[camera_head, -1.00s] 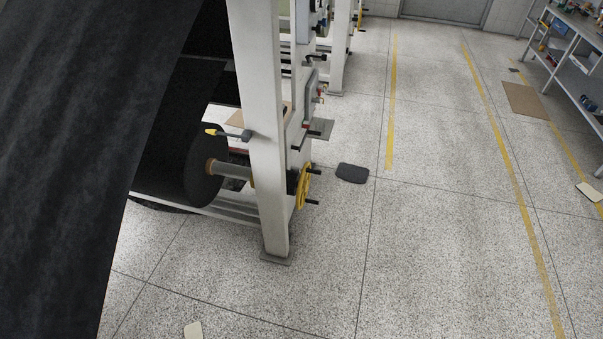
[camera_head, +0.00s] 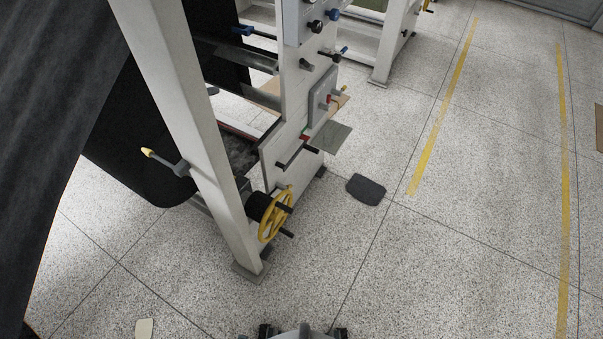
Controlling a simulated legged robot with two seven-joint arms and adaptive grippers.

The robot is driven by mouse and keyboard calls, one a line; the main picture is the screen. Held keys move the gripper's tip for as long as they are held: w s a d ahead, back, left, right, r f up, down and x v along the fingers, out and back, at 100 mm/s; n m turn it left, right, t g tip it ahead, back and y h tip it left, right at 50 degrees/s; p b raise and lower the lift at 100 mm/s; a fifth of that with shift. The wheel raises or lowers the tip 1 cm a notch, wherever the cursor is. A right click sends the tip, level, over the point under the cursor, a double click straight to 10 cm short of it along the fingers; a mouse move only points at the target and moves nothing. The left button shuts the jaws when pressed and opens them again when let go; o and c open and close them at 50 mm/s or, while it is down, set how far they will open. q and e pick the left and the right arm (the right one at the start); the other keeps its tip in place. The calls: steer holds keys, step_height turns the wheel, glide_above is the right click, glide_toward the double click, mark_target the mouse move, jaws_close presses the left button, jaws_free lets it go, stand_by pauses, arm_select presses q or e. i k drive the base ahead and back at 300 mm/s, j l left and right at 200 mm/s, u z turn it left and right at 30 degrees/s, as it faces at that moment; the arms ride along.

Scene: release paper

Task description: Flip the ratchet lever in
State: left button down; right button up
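A lever with a yellow tip and a dark grey shaft (camera_head: 166,161) sticks out to the left from the white post (camera_head: 190,115) of the machine; it looks like the ratchet lever. Its tip points left and slightly up in the picture. Part of its mount is hidden by the post. Neither of my grippers is clearly in view, and nothing touches the lever.
A yellow handwheel (camera_head: 275,215) sits low behind the post. A grey control box (camera_head: 322,95) is on the inner frame. A dark mat (camera_head: 366,189) lies on the speckled floor. Black sheet material (camera_head: 75,120) hangs at the left.

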mark_target(281, 187)
steer(key=i+l, duration=0.2)
steer(key=i+l+u, duration=0.15)
steer(key=l, duration=0.3)
steer(key=i+l, duration=0.2)
steer(key=i+l+u, duration=0.1)
steer(key=l, duration=0.35)
steer(key=i+l+u, duration=0.1)
steer(key=i+l, duration=0.3)
steer(key=l, duration=0.3)
steer(key=u, duration=0.05)
